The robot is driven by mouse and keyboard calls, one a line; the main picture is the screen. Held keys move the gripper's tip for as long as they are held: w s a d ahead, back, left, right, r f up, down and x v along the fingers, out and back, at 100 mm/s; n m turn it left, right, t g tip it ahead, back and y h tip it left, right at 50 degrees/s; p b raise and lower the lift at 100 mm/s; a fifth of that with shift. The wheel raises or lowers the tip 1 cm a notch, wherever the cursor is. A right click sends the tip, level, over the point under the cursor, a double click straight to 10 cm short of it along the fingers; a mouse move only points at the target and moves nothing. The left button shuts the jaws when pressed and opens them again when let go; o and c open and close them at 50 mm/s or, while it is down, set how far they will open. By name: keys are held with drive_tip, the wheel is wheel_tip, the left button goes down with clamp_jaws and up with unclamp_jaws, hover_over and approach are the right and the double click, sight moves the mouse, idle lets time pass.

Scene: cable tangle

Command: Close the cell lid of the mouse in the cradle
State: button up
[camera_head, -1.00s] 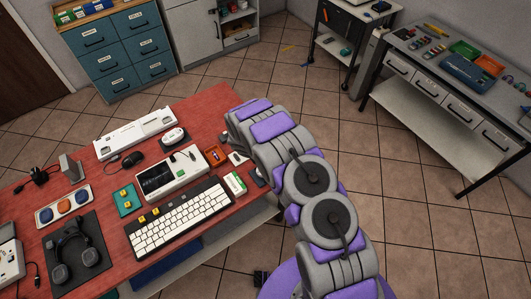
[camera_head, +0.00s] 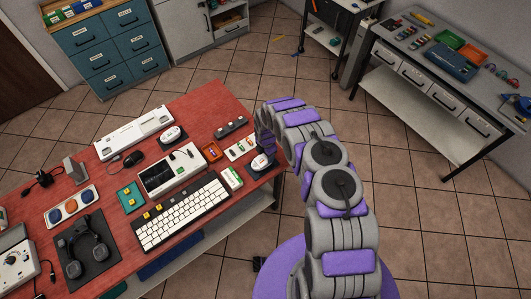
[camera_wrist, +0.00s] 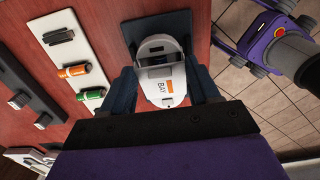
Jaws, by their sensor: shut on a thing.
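The white mouse (camera_wrist: 161,72) sits in a dark cradle (camera_wrist: 178,22) near the table edge in the wrist view. It has a dark opening at its far end and an orange stripe with the word BAY on its near part. I cannot tell the lid's edges from the shell. In the head view the mouse (camera_head: 262,162) is at the table's right edge, partly beside my arm. My gripper (camera_wrist: 163,88) has one dark blue finger on each side of the mouse's near part and is shut on it. Its fingertips are hidden in the head view.
A white board (camera_wrist: 88,62) with orange and green cells lies left of the cradle. A black strip (camera_head: 231,127) lies behind it. A second white mouse (camera_head: 172,134), a black mouse (camera_head: 133,158) and a keyboard (camera_head: 183,212) are farther left. Floor lies right of the table.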

drive_tip(key=shift+s+f, duration=0.1)
drive_tip(key=o, duration=1.1)
wheel_tip(320, 180, up, 17)
drive_tip(key=shift+r+b, duration=0.2)
drive_tip(key=shift+b, duration=0.5)
